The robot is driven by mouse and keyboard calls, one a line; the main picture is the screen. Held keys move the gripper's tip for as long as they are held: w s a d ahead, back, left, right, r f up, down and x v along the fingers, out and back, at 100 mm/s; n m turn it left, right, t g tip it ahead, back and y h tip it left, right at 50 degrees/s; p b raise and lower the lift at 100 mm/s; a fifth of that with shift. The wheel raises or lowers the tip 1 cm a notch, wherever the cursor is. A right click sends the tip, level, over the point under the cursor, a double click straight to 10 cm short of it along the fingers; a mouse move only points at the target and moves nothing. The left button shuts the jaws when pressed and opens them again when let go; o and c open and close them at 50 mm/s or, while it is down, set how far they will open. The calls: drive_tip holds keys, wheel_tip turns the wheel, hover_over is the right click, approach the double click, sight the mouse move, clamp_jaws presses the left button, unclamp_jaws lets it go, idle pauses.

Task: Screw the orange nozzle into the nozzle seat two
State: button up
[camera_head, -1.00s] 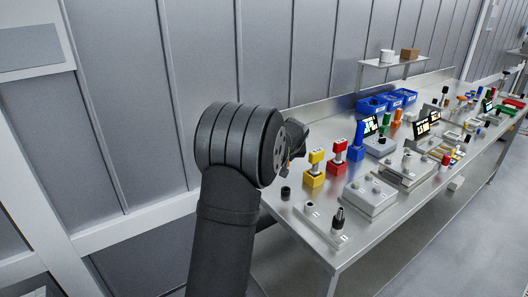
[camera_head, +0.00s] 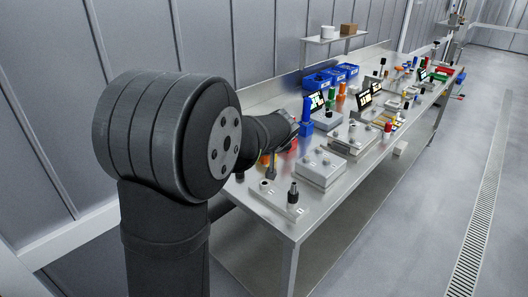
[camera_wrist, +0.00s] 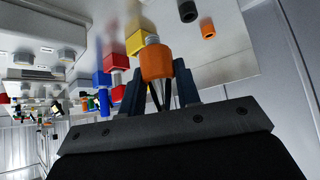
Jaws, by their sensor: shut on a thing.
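In the wrist view an orange nozzle (camera_wrist: 158,62) with a grey threaded tip sits between the two dark fingers of my gripper (camera_wrist: 158,90), which are shut on it. The tip points away from my palm, toward the table. The seat numbers are too small to read. The held nozzle is apart from the plate.
In the wrist view a black cylinder (camera_wrist: 188,10) and another orange cylinder (camera_wrist: 208,29) stand on the table near the nozzle. Yellow (camera_wrist: 137,42) and red (camera_wrist: 118,58) blocks are close at left. A grey box (camera_head: 320,170) with knobs lies right of the plate.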

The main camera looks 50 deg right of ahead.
sight(266, 165)
drive_tip(key=shift+f, duration=2.75)
drive_tip(key=shift+f, duration=1.25)
drive_tip(key=o, duration=1.3)
drive_tip(key=shift+r, duration=0.1)
drive_tip(key=shift+v, duration=3.5)
drive_tip(key=v, duration=1.7)
drive_tip(key=shift+s+a+r, duration=0.1)
drive_tip(key=shift+r, duration=0.05)
